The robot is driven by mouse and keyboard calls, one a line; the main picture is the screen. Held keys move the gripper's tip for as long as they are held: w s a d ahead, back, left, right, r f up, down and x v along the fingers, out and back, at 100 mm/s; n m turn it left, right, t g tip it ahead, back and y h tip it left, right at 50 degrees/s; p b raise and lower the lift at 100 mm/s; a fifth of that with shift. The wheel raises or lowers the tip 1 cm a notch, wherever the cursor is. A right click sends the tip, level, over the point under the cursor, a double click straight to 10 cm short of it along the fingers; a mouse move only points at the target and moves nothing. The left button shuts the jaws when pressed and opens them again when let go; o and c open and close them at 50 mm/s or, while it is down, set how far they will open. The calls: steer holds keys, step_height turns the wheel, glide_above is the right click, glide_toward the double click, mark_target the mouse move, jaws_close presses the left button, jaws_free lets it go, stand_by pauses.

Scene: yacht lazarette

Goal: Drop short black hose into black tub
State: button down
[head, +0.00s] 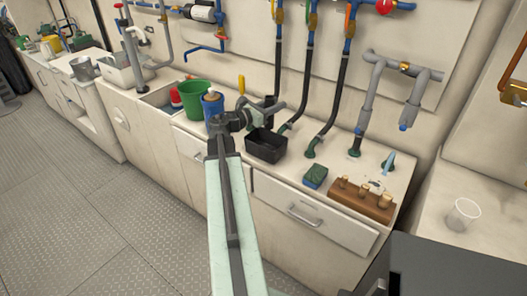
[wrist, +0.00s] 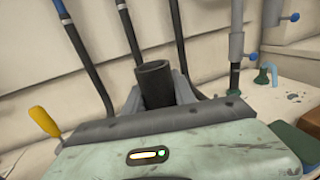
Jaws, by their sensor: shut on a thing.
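A short black hose (wrist: 154,84) stands up between the jaws of my gripper in the wrist view. My gripper (head: 268,110) is shut on it and reaches over the counter in the head view, where the hose is small and hard to tell from the dark jaws. The black tub (head: 266,147) sits on the counter just below my gripper in the head view, open at the top. The gripper is above the tub's back part, apart from it. The tub does not show in the wrist view.
A green bucket (head: 197,98) and blue canister (head: 212,105) stand left of the tub. A green sponge (head: 315,176) and wooden block with pegs (head: 360,199) lie to the right. Several black hoses (head: 336,100) run down the wall behind. A yellow handle (wrist: 44,122) stands at left.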

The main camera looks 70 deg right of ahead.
step_height(320, 180, down, 6)
steer(key=b, duration=0.5)
steer(key=shift+r, duration=0.2)
steer(key=c, duration=0.9)
jaws_free()
steer(key=shift+c, duration=0.2)
steer(key=v, duration=0.7)
steer(key=shift+w+a, duration=0.2)
steer(key=shift+a, duration=0.15)
steer(key=shift+w, duration=0.1)
